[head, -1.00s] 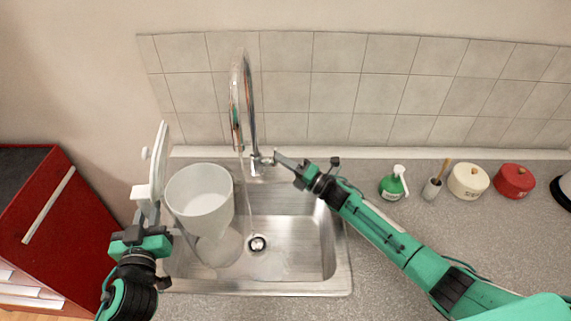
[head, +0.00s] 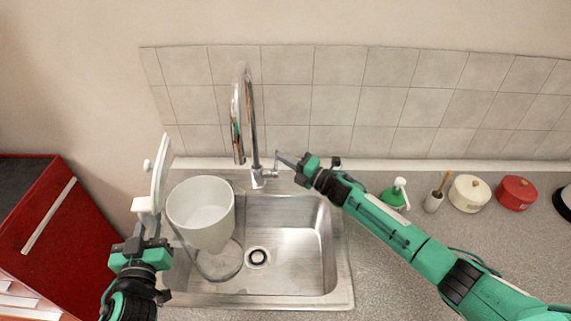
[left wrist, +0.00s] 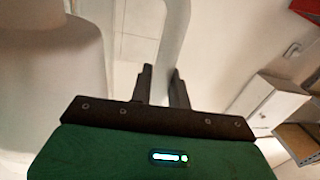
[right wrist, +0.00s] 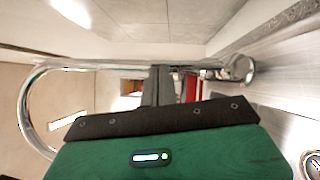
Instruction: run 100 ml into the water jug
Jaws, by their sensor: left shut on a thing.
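The white water jug (head: 200,221) is in the left part of the sink, its open mouth facing up. A raised white flap with a knob (head: 159,172), which looks like its lid, stands at its left side. My left gripper (head: 147,222) is shut on the jug's white handle, which also shows between the fingers in the left wrist view (left wrist: 174,50). The chrome tap (head: 250,125) arches above the jug's right rim. I see no clear stream under its spout. My right gripper (head: 284,160) is shut, with its fingertips at the tap lever (head: 271,171); whether they touch is unclear.
The steel sink (head: 300,262) is empty on the right, around the drain (head: 257,257). A green bottle (head: 396,194), a brush holder (head: 434,201), a cream pot (head: 468,193) and a red pot (head: 516,193) stand right of it. A red cabinet (head: 45,225) is at the left.

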